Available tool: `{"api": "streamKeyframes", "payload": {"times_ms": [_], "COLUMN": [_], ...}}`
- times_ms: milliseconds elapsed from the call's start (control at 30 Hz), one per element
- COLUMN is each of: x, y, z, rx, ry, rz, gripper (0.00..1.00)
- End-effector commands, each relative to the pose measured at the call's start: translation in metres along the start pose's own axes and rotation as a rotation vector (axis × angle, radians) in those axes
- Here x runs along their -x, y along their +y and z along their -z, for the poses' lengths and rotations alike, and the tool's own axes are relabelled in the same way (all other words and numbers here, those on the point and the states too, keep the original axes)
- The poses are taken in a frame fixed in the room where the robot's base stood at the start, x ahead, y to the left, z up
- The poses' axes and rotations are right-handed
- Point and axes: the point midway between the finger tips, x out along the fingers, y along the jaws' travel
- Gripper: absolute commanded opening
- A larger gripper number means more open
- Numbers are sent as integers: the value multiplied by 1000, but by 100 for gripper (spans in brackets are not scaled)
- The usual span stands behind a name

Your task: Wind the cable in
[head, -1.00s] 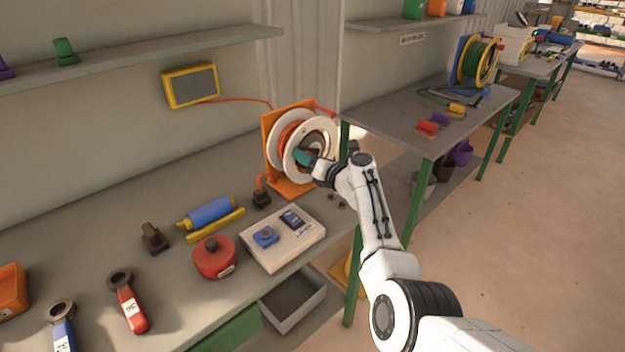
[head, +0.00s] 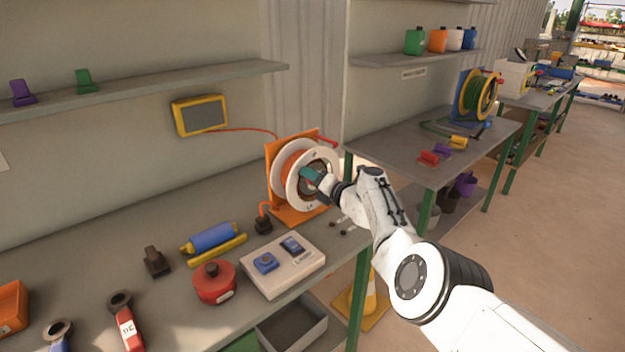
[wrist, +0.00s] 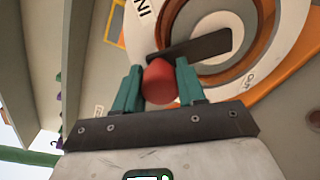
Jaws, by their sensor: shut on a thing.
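The cable reel has white flanges (head: 292,193) and stands in an orange frame (head: 275,178) at the back right of the bench. Orange cable (head: 294,163) shows between the flanges, and a stretch of it runs down to a black plug (head: 263,224) on the bench. My gripper (head: 311,176) is at the reel's front face. In the wrist view, its teal fingers are shut on the red crank knob (wrist: 159,84). The dark crank arm (wrist: 205,46) lies across the reel's hub. In the head view, my fingers hide the knob.
A white control box (head: 284,266), a red round canister (head: 213,283) and a blue roller (head: 212,238) lie on the bench in front of the reel. A second bench (head: 400,150) stands to the right past a gap. A yellow-framed screen (head: 200,115) hangs on the wall.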

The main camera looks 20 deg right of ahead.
Motion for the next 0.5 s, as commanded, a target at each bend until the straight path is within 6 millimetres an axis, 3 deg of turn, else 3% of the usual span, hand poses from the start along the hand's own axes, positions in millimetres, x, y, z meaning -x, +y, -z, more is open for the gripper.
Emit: {"api": "streamKeyframes", "payload": {"times_ms": [267, 300, 500], "x": [0, 0, 0], "y": [1, 1, 1], "z": [-1, -1, -1], "rx": [2, 2, 2], "ry": [-1, -1, -1], "rz": [-2, -1, -1], "gripper": [0, 43, 62]}}
